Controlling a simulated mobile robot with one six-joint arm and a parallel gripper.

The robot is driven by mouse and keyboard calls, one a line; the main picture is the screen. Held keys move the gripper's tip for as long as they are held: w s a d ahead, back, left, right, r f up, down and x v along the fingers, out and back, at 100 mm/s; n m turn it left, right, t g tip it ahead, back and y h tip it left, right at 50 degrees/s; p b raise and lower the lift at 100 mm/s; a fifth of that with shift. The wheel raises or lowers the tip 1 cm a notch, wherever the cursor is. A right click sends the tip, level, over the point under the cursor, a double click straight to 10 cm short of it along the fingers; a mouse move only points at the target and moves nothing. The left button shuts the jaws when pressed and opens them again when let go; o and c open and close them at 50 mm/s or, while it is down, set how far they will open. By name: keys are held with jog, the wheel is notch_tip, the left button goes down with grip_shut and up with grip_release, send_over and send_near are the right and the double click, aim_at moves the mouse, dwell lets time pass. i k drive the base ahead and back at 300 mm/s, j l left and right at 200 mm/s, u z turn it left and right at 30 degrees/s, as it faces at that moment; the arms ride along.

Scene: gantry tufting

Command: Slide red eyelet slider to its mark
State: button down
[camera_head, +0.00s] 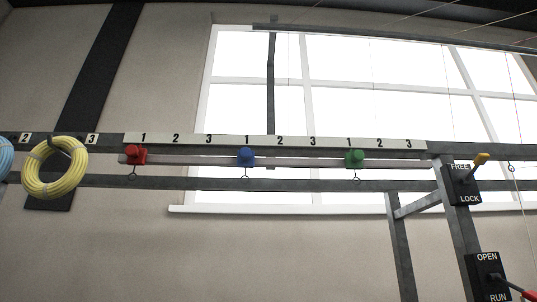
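The red eyelet slider (136,155) sits on a thin horizontal rail (200,161) near its left end. It is just under the first "1" of the number strip (262,141), slightly left of that numeral. A small eyelet ring hangs below it. The strip reads 1, 2, 3 three times over. A blue slider (245,156) and a green slider (354,158) sit on the same rail, each under its own "1". No mark other than the printed numbers can be made out. My gripper is not in view.
A coil of yellow hose or cable (55,167) hangs at the left, with a blue coil (5,157) at the edge. A FREE/LOCK plate (462,186) with a yellow lever and an OPEN/RUN plate (488,275) with a red handle are on the right post. Thin threads hang at the right.

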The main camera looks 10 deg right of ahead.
aim_at(136, 156)
jog(key=k+j+u, duration=0.15)
jog(key=u, duration=0.3)
jog(key=k+j+u, duration=0.1)
jog(key=j+u, duration=0.15)
jog(key=u, duration=0.15)
jog(key=k+j+u, duration=0.1)
jog(key=j+u, duration=0.15)
jog(key=u, duration=0.2)
jog(key=z, duration=1.55)
